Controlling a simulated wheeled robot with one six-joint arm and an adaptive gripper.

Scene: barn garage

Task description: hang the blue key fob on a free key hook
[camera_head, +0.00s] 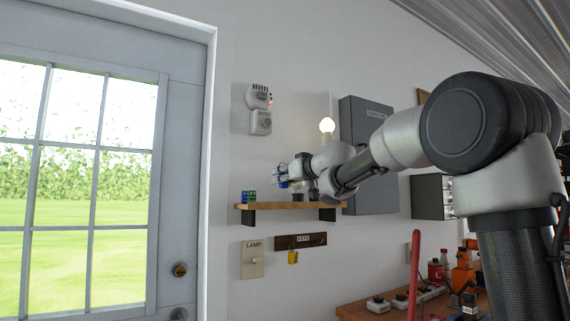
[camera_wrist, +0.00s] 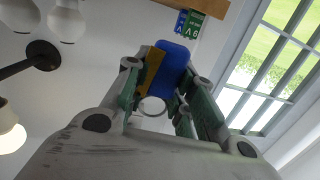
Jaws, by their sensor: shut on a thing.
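My gripper (camera_head: 283,178) is shut on the blue key fob (camera_wrist: 173,60), just above the shelf and left of the glowing bulb in the head view. In the wrist view the fob sits between the fingers (camera_wrist: 160,95), with a pale ring (camera_wrist: 153,106) at its near end. A yellow-brown strip (camera_wrist: 153,68) shows beside the fob; I cannot tell what it is. The dark key rack (camera_head: 315,239) is on the wall below the shelf, apart from my gripper. A yellow fob (camera_head: 292,257) hangs at its left part. Its individual hooks are too small to make out.
A wooden shelf (camera_head: 280,206) juts out between my gripper and the rack, with small blue and green boxes (camera_head: 249,197) on its left end. A lamp switch plate (camera_head: 252,259) is left of the rack. A grey cabinet (camera_head: 372,122) and cluttered bench (camera_head: 350,310) are right.

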